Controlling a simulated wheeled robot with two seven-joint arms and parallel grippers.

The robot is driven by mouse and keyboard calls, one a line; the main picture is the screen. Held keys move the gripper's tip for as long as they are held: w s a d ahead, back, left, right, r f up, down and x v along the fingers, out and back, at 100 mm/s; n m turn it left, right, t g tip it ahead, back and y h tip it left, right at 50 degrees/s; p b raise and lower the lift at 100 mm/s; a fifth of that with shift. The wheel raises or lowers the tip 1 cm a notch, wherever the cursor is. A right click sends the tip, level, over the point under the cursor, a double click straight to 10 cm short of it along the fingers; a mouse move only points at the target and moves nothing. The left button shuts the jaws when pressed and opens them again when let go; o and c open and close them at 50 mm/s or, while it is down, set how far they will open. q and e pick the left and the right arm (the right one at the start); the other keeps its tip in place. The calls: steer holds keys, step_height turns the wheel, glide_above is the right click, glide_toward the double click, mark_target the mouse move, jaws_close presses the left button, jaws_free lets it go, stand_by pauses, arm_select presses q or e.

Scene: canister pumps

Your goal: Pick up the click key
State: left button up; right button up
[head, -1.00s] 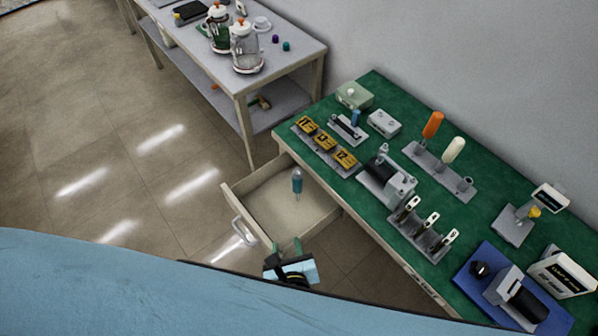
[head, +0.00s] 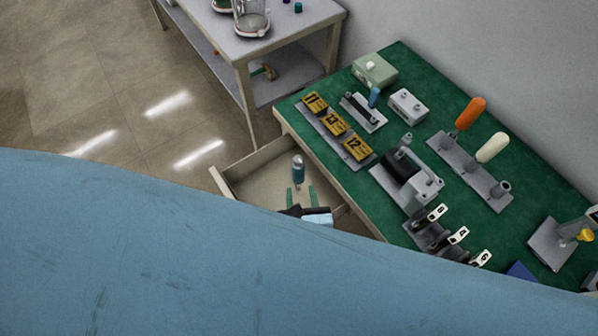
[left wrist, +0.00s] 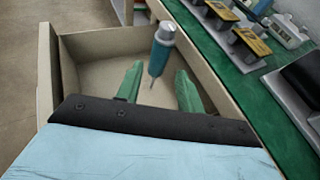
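A small upright tool with a teal-blue body and grey top (head: 298,170), which looks like the click key, stands in the open drawer (head: 240,162). It also shows in the left wrist view (left wrist: 161,48), slightly tilted, with its thin lower end pointing down between the fingers. My left gripper (head: 302,192) is open, its two green fingers apart on the near side of the tool. In the left wrist view the gripper (left wrist: 158,84) is empty, and no contact with the tool shows. My right gripper is not in view.
The drawer's walls surround the tool, and the green workbench (head: 291,103) edge runs close on the right. The bench holds yellow numbered blocks (head: 334,123), a pump (head: 404,177) and a rack with orange and cream handles (head: 466,165). A grey side table (head: 280,36) stands behind.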

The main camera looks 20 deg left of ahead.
mark_target(299, 169)
arm_select(q)
steer(key=shift+f+b+x, duration=0.15)
steer(key=shift+b+x, duration=0.3)
steer(key=shift+x, duration=2.3)
steer(key=shift+f+b+x, duration=0.1)
steer(key=shift+b+x, duration=0.3)
steer(key=shift+x, duration=2.35)
steer(key=shift+s+d, duration=0.1)
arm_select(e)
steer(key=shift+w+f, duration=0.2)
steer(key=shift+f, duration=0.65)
arm_select(q)
steer(key=shift+c, duration=0.2)
steer(key=c, duration=0.7)
